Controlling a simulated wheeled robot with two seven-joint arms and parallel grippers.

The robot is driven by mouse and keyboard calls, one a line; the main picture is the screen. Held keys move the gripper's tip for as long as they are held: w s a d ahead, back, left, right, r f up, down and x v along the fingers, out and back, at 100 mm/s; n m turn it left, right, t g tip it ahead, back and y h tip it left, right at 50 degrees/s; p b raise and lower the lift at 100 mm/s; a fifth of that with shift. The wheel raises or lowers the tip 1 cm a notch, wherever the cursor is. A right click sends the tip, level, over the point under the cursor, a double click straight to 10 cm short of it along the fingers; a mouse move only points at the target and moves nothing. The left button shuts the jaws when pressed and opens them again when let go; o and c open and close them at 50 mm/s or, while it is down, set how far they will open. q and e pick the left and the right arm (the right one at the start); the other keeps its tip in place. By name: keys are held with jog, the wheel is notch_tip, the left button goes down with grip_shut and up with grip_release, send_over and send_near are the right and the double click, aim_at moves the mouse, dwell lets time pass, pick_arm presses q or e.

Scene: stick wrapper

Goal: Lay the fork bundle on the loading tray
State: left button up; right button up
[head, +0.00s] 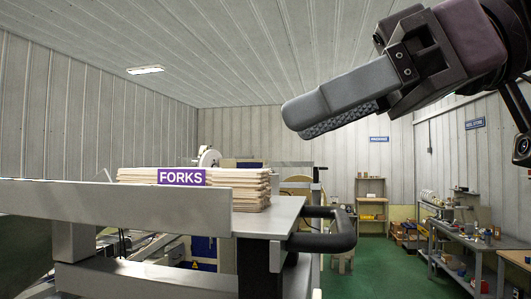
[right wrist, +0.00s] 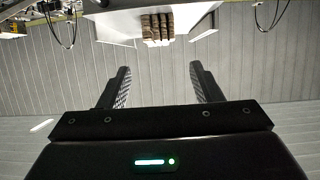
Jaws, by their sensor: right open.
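A stack of pale wooden forks (head: 245,186) lies on a grey raised surface (head: 272,222) left of centre in the head view, with a purple FORKS label (head: 181,177) in front. A grey front panel hides its lower left part. In the right wrist view, a group of brown and tan bundles (right wrist: 157,27) shows at the top on a white surface. My right gripper (head: 325,107) is high above and to the right of the stack, open and empty. Its two fingers (right wrist: 157,85) stand apart, short of the bundles. I cannot tell which surface is the loading tray. My left gripper is out of view.
A dark rounded handle (head: 340,236) juts from the surface's right end. A workbench (head: 465,237) with small items stands along the right wall, and a wooden shelf (head: 371,205) is at the back. Green floor (head: 385,262) is clear between them.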

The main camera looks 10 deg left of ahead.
jog(key=shift+v, duration=0.8)
